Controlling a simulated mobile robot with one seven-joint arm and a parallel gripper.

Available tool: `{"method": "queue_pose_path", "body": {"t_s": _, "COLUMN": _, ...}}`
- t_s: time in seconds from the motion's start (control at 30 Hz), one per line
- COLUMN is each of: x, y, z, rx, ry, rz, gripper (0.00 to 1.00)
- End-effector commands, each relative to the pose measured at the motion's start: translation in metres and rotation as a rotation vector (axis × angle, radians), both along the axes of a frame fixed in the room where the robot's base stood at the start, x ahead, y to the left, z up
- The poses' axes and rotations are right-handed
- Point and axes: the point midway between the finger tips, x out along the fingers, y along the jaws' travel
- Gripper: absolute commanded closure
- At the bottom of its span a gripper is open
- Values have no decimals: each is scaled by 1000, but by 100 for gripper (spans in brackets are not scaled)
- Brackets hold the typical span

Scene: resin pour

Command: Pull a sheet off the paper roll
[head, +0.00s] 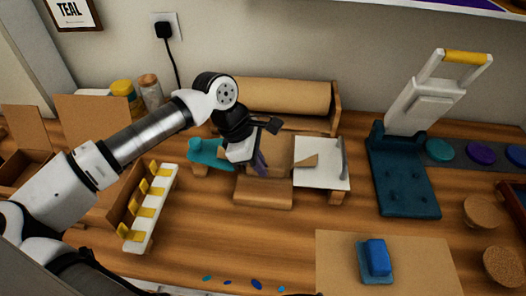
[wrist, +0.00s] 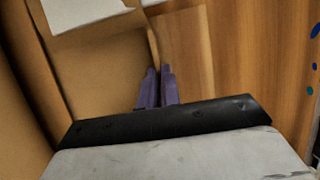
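The brown paper roll (head: 285,96) lies in a wooden holder (head: 337,108) at the back of the bench. Brown paper (head: 281,148) shows in front of the holder, and it fills the left side of the wrist view (wrist: 100,75). My gripper (head: 262,166) points down in front of the roll, over this paper. In the wrist view its purple fingers (wrist: 158,72) are close together, with the paper's edge running up to the thin gap between them. They look shut on that edge. The exact contact is hidden in the head view.
A white plate (head: 316,178) with a grey bar is right of my gripper, a teal object (head: 207,152) left. A brown block (head: 263,193) lies in front. A yellow-and-white rack (head: 152,207) stands left, a dark blue press (head: 405,180) right.

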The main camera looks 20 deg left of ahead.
Motion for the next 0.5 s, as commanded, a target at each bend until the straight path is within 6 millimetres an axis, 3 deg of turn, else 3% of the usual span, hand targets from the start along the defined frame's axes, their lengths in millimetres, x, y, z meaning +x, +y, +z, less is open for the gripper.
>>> {"method": "queue_pose_path", "body": {"t_s": 0.2, "x": -36, "y": -10, "z": -3, "rx": 1, "ry": -1, "rz": 0, "gripper": 100}}
{"method": "queue_pose_path", "body": {"t_s": 0.5, "x": -49, "y": -14, "z": 0, "rx": -2, "ry": 2, "rz": -1, "gripper": 100}}
